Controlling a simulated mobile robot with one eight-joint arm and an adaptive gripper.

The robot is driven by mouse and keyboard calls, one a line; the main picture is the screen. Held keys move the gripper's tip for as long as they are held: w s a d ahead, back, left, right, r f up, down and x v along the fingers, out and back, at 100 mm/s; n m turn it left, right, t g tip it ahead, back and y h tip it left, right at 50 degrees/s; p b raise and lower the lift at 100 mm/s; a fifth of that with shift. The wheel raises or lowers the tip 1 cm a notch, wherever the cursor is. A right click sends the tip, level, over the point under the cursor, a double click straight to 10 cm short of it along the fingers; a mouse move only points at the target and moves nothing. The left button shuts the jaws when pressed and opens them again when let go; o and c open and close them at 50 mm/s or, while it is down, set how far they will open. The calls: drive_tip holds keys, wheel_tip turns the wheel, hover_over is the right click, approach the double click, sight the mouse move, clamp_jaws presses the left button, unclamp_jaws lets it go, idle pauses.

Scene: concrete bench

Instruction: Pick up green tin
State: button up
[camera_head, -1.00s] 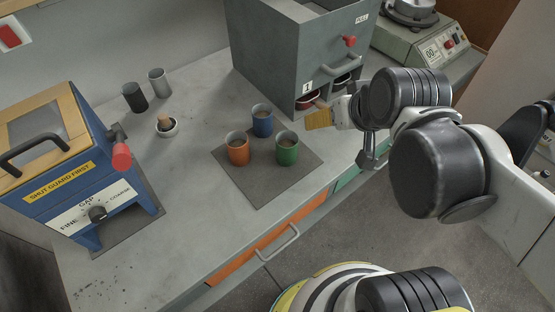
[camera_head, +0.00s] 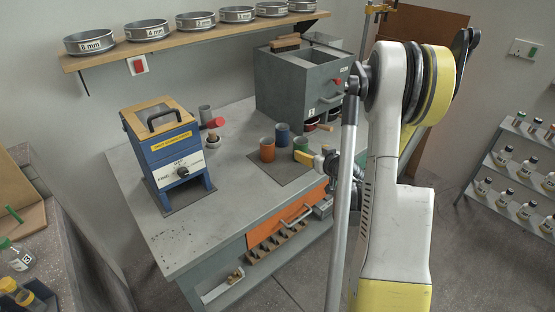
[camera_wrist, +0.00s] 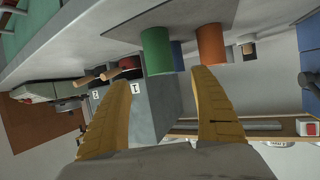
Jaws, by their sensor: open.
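The green tin (camera_head: 300,143) stands on a dark square mat (camera_head: 272,173) on the bench, at the right of an orange tin (camera_head: 267,150) and a blue tin (camera_head: 282,134). My gripper (camera_head: 305,157) is beside the green tin on its near right side and partly overlaps it in the head view. In the wrist view the green tin (camera_wrist: 156,50) lies just beyond the gap between the two yellow fingertips (camera_wrist: 161,78). The fingers are apart with nothing between them. The orange tin (camera_wrist: 210,44) is near the right fingertip, with the blue tin (camera_wrist: 177,55) behind.
A grey steel splitter box (camera_head: 285,82) stands behind the tins. A blue crusher (camera_head: 170,150) stands at the left of the bench, with a small mortar (camera_head: 213,140) between. A shelf of sieves (camera_head: 190,37) hangs on the wall. The bench's front left is clear.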

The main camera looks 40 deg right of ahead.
sight(303, 147)
drive_tip(key=b+x, duration=0.4)
drive_tip(key=x, duration=0.6)
drive_tip(key=shift+w+f, duration=0.15)
drive_tip(key=shift+w+d, duration=0.2)
drive_tip(key=shift+w, duration=0.15)
drive_tip(key=shift+c, duration=0.2)
drive_tip(key=c, duration=1.5)
